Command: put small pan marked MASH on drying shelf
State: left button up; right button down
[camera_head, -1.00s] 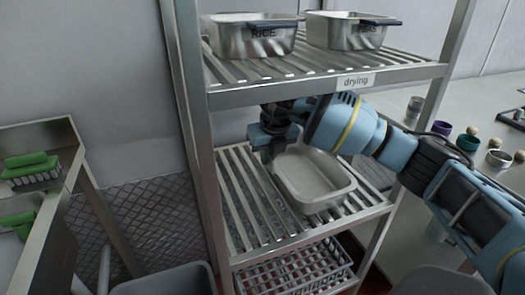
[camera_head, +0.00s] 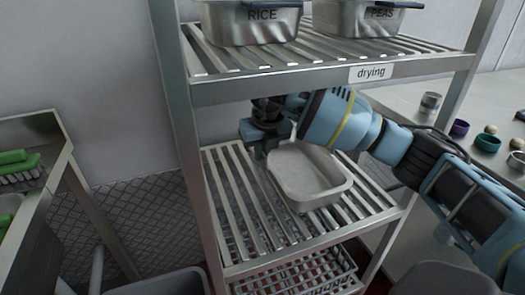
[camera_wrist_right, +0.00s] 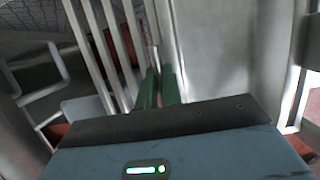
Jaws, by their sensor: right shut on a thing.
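A small light-grey metal pan (camera_head: 308,178) is over the slatted middle shelf (camera_head: 240,223) of the rack, below the shelf edge labelled "drying" (camera_head: 371,73). No MASH marking shows on the sides I can see. My right gripper (camera_head: 262,150) is shut on the pan's left rim, reaching in under the upper shelf. In the right wrist view, its green fingers (camera_wrist_right: 158,88) are close together at the pan's pale wall (camera_wrist_right: 205,45). I cannot tell whether the pan's bottom touches the slats. My left gripper is out of view.
Pans marked RICE (camera_head: 252,22) and PEAS (camera_head: 360,17) stand on the upper shelf. A wire basket (camera_head: 300,275) is below the middle shelf. Rack posts (camera_head: 185,130) flank my right arm. The middle shelf's left slats are bare. Green brushes (camera_head: 18,170) are at left.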

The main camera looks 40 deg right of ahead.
jog(key=c, duration=1.7)
grip_release()
jog(key=shift+s, duration=0.1)
jog(key=shift+o, duration=0.7)
jog(key=shift+r, duration=0.2)
jog(key=s+a, duration=0.3)
jog(key=s, duration=0.9)
jog(key=shift+r, duration=0.45)
